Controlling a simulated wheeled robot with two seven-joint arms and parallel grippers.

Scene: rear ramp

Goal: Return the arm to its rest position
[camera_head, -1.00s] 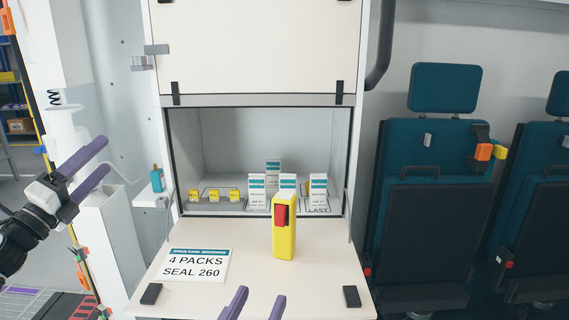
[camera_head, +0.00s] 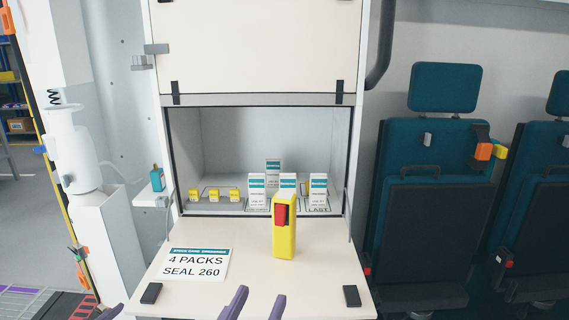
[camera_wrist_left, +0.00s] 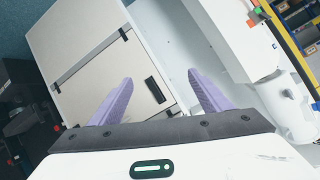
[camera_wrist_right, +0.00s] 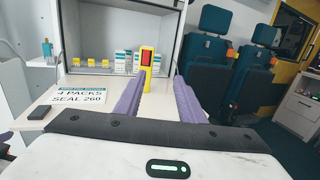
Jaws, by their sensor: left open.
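My left gripper (camera_wrist_left: 160,92) is open and empty in the left wrist view, its two purple fingers apart. In the head view only a purple tip of it shows at the lower left edge. My right gripper (camera_head: 256,304) is low in front of the fold-down shelf (camera_head: 210,295), its fingers apart with nothing between them. It also shows open in the right wrist view (camera_wrist_right: 158,95). A yellow device with a red part (camera_head: 284,235) stands upright on the shelf, beyond the right gripper and apart from it.
An open cabinet (camera_head: 215,150) holds several white boxes (camera_head: 318,190) and small yellow items (camera_head: 213,195). A sign (camera_head: 195,264) reads "4 PACKS SEAL 260". A teal bottle (camera_head: 157,178) stands at left. Teal seats (camera_head: 430,150) are at right.

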